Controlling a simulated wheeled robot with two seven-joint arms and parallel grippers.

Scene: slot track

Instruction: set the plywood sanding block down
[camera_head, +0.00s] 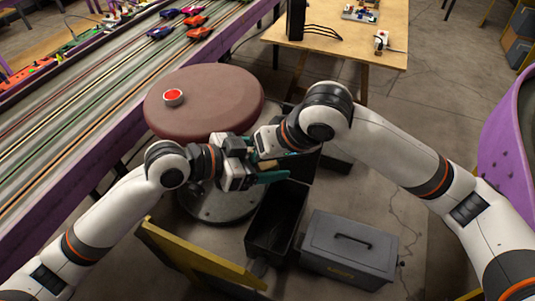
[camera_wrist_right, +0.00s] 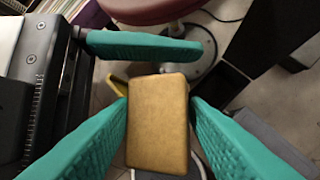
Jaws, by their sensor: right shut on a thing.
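The plywood sanding block (camera_wrist_right: 158,125) is a tan, rounded-edge slab in the right wrist view. It sits between the teal fingers of my right gripper (camera_wrist_right: 158,104), which is shut on it. In the head view my right gripper (camera_head: 271,163) is at the centre, beside the stool, and the block is largely hidden there. My left gripper (camera_head: 240,172) is close against it, on the left. One teal finger of the left gripper (camera_wrist_right: 145,47) crosses the top of the right wrist view; its opening cannot be made out.
A round maroon stool (camera_head: 205,88) carries a red-topped button (camera_head: 173,97). Below the grippers are an open black bin (camera_head: 275,222) and a closed grey box (camera_head: 350,248) with a handle. A slot track (camera_head: 105,85) with cars runs along the left. A wooden table (camera_head: 340,32) stands behind.

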